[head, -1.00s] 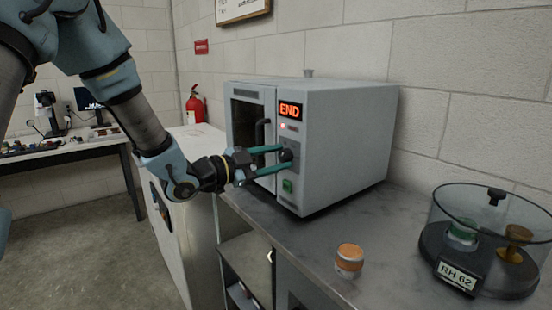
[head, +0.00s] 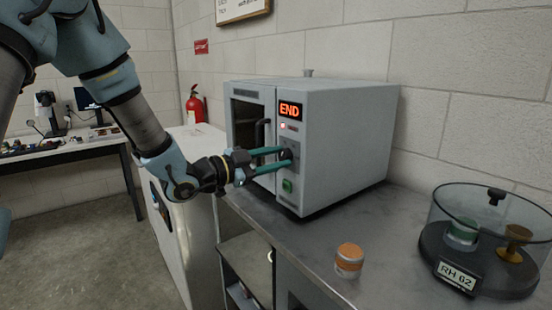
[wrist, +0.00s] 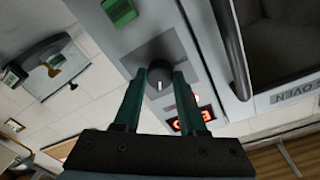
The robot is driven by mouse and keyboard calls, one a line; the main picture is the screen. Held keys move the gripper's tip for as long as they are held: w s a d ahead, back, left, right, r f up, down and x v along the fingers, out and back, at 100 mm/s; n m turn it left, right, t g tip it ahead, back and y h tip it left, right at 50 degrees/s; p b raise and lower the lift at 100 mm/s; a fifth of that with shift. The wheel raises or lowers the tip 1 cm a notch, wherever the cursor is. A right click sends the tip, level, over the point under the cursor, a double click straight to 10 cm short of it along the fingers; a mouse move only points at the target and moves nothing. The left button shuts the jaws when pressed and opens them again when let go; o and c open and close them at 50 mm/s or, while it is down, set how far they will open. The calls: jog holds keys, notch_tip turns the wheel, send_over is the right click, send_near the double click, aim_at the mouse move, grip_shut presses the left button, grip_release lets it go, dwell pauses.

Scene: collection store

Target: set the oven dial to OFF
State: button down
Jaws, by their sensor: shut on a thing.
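The oven (head: 345,140) is a grey box on the counter, with its dark-windowed door shut. Its lit display (head: 290,111) reads END in orange, and a small red light glows below it. The dark round dial (head: 286,155) is on the front panel; it also shows in the wrist view (wrist: 158,76), with a pale pointer mark. My gripper (head: 285,158) reaches the panel from the left, its two teal fingers on either side of the dial and shut on it. In the wrist view the fingertips (wrist: 160,74) flank the dial. Dial lettering is too small to read.
A green button (head: 288,186) is below the dial, and the door handle (head: 262,133) is left of it. An orange-lidded jar (head: 349,260) and a glass desiccator (head: 490,240) marked RH 62 stand on the counter (head: 400,225). A fire extinguisher (head: 194,105) is behind.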

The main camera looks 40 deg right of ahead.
jog(key=n+p, duration=0.1)
jog(key=n, duration=0.5)
jog(key=n+p, duration=0.1)
jog(key=n, duration=0.2)
jog(key=n+p, duration=0.1)
jog(key=n, duration=0.2)
jog(key=shift+t+h, duration=0.3)
jog(key=shift+h, duration=0.1)
jog(key=n+p, duration=0.2)
jog(key=n, duration=0.3)
jog(key=shift+s+n+t+p, duration=0.1)
jog(key=shift+n+t+p, duration=0.2)
jog(key=shift+n+p, duration=0.1)
jog(key=n+p, duration=0.2)
jog(key=n, duration=0.4)
jog(key=shift+f+t, duration=0.15)
jog(key=shift+t, duration=0.15)
jog(key=shift+n, duration=0.3)
jog(key=shift+c, duration=2.3)
grip_release()
